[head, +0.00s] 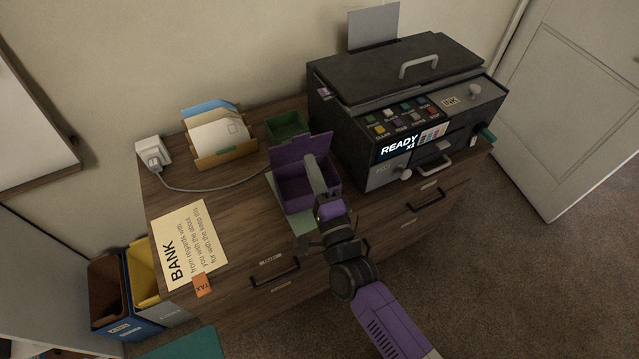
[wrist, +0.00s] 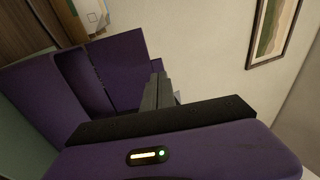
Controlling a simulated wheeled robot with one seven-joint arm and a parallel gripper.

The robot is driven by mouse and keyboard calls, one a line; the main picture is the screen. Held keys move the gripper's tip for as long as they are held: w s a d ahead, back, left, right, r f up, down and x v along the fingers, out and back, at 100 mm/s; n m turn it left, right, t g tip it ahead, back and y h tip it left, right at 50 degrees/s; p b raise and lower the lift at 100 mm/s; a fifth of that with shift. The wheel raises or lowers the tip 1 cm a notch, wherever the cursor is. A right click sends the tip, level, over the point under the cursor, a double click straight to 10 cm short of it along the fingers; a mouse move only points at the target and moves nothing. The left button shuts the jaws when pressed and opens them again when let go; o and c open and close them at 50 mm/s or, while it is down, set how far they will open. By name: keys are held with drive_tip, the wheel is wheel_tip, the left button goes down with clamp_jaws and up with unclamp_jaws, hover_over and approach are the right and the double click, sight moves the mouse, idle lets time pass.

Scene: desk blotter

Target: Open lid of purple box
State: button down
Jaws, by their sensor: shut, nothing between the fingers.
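The purple box (head: 292,204) stands on a green blotter (head: 302,222) on the wooden desk. Its lid (head: 290,152) is raised, standing up at the back, and the inside of the box shows. My gripper (head: 310,158) is shut and empty. Its grey fingers reach over the box's right part, with the tips by the lid; whether they touch it I cannot tell. In the wrist view, the fingers (wrist: 157,90) point up beside purple panels of the box (wrist: 35,95). My gripper hides part of the box's right side.
A black printer (head: 370,110) stands close to the right of the box. A green tray (head: 288,126) is behind it, and a card holder (head: 222,152) with envelopes is at the back left. A BANK letter (head: 205,235) lies to the left. A cable crosses the desk.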

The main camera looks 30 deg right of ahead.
sight(301, 136)
drive_tip(key=shift+p+x, duration=0.3)
drive_tip(key=shift+x, duration=2.05)
drive_tip(key=shift+r, duration=0.1)
drive_tip(key=w+r+p, duration=0.1)
drive_tip(key=p, duration=0.2)
drive_tip(key=shift+d+g+p, duration=0.1)
drive_tip(key=shift+g+p, duration=0.25)
drive_tip(key=shift+g, duration=0.05)
drive_tip(key=w+p, duration=0.1)
drive_tip(key=p, duration=0.1)
drive_tip(key=w+g+p, duration=0.1)
drive_tip(key=w+p, duration=0.1)
drive_tip(key=shift+w+d+r+g, duration=0.15)
drive_tip(key=shift+w+d+g, duration=0.05)
drive_tip(key=shift+w+g, duration=0.15)
drive_tip(key=shift+w+r, duration=0.1)
drive_tip(key=shift+w, duration=0.2)
drive_tip(key=shift+s, duration=0.15)
